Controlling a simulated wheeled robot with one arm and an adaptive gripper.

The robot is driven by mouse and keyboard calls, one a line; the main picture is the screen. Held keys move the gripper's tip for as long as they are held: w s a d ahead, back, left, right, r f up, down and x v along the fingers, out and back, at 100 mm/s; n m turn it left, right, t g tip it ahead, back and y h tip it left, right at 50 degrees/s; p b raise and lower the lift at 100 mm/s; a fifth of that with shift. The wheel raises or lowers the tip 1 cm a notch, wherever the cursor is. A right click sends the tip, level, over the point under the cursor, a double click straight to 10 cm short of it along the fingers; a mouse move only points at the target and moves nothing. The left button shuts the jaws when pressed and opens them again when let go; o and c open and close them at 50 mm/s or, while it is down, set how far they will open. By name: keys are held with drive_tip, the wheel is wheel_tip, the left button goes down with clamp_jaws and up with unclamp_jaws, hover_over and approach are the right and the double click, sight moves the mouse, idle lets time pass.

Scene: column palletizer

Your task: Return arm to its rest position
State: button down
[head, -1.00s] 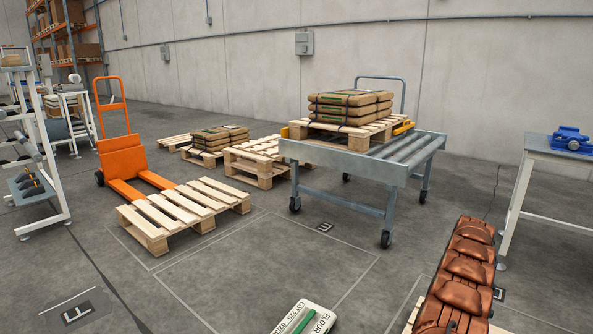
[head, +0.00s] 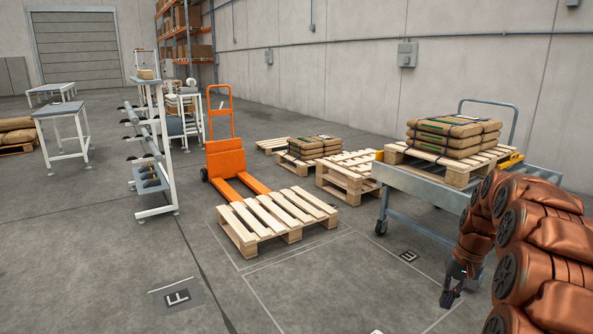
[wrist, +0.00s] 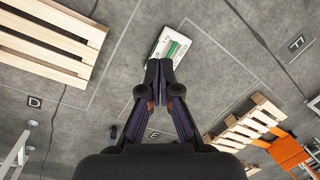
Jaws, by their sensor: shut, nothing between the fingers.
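My copper-coloured arm fills the right side of the head view, bent with its end hanging low in front of the roller cart (head: 425,190). In the wrist view my gripper (wrist: 160,78) has its two dark fingers together, with nothing between them. Only a sliver of something pale shows at the bottom edge of the head view.
Strapped brown sacks (head: 455,137) lie on a pallet on the cart. An orange pallet truck (head: 225,157) stands behind an empty pallet (head: 275,214). A white rack (head: 155,165) stands to the left. The floor at left front, around marker F (head: 177,297), is clear.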

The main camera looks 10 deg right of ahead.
drive_tip(key=s+a+r+n+g+p, duration=0.1)
drive_tip(key=s+a+r+n+p, duration=0.1)
drive_tip(key=s+a+r+p, duration=0.5)
drive_tip(key=s+a+r+n+p, duration=0.1)
drive_tip(key=s+a+r+p, duration=0.3)
drive_tip(key=a+r, duration=0.6)
drive_tip(key=s+a+r+p, duration=0.2)
drive_tip(key=s+r+p, duration=0.1)
drive_tip(key=s, duration=0.4)
drive_tip(key=s+a+r+n+h+p, duration=0.1)
drive_tip(key=s+a+r+p, duration=0.1)
drive_tip(key=s, duration=0.6)
drive_tip(key=s+a+r+n+g+h+p, duration=0.1)
drive_tip(key=s+a+r+p, duration=0.2)
drive_tip(key=s, duration=0.4)
drive_tip(key=shift+s+a+r+p, duration=0.3)
drive_tip(key=shift+a+p, duration=0.4)
drive_tip(key=shift+p, duration=0.35)
drive_tip(key=shift+d, duration=0.1)
